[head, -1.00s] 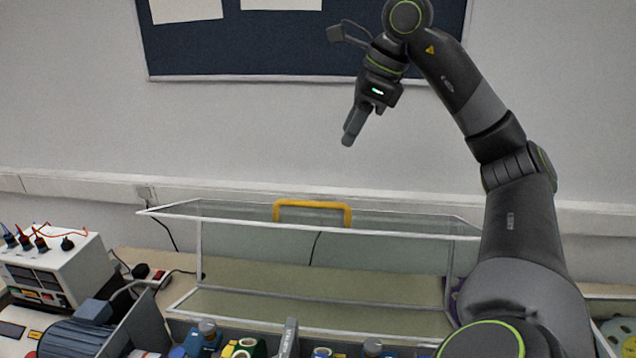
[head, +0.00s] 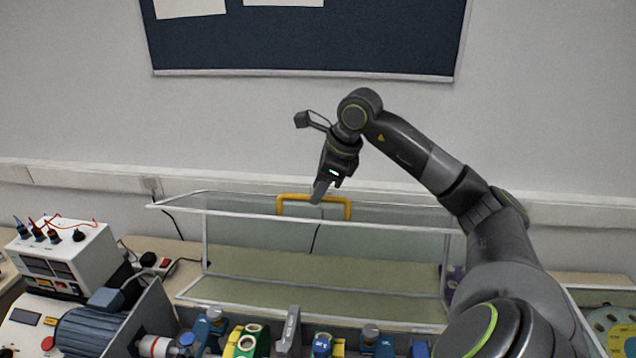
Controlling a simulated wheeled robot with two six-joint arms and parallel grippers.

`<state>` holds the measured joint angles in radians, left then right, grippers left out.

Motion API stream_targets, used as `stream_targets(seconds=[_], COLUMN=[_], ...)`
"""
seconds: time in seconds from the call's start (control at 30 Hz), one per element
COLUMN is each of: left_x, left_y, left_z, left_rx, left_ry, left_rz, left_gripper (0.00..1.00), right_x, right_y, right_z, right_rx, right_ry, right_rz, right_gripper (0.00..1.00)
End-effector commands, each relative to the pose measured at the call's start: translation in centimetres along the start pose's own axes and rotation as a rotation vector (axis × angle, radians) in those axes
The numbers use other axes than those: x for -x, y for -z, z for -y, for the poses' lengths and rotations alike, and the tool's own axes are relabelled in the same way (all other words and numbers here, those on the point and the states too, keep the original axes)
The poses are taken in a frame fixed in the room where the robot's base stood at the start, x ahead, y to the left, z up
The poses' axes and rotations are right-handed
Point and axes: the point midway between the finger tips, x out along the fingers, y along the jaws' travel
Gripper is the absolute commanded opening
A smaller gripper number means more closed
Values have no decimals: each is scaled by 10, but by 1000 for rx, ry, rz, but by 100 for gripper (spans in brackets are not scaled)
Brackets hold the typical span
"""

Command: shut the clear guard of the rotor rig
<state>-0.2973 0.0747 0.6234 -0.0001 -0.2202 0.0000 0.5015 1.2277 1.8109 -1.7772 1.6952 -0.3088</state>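The clear guard (head: 330,213) is a see-through box with white edges. It stands raised behind the row of rig parts, against the wall side. Its yellow handle (head: 348,208) is on its upper part. My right gripper (head: 319,192) points down at the handle, its fingertips overlapping the handle's middle in the picture. I cannot tell whether they touch it. The fingers line up one behind the other, so their opening is hidden. The rotor rig shows along the bottom edge, with a blue motor (head: 88,331) and several blue and green mounts (head: 247,340). My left gripper is out of view.
A white instrument box (head: 66,258) with knobs and red leads stands at the left. A purple part (head: 455,280) shows near the guard's right end. A dark notice board (head: 305,40) hangs on the wall.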

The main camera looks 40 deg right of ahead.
Motion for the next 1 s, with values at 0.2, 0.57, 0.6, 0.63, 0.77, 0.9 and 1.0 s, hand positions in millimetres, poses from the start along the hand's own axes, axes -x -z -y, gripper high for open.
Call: stream_targets(seconds=[0.2, 0.57, 0.6, 0.63, 0.77, 0.9, 1.0], left_x=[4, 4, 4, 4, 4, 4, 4], left_y=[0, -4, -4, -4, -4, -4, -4], left_z=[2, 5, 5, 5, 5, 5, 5], left_rx=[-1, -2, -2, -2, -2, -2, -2], left_ry=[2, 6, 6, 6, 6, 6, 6], left_rz=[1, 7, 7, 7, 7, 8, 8], left_gripper=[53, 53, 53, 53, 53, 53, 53], right_x=[-10, -11, -11, -11, -11, -11, -11], right_y=[0, 1, 1, 1, 0, 0, 1], right_z=[0, 0, 0, 0, 0, 0, 0], right_rx=[0, 0, 0, 0, 0, 0, 0], right_ry=[0, 1, 1, 1, 1, 1, 1], right_rz=[-1, -1, -1, -1, -1, -1, -1], right_gripper=[35, 21, 16, 12, 0, 0, 0])
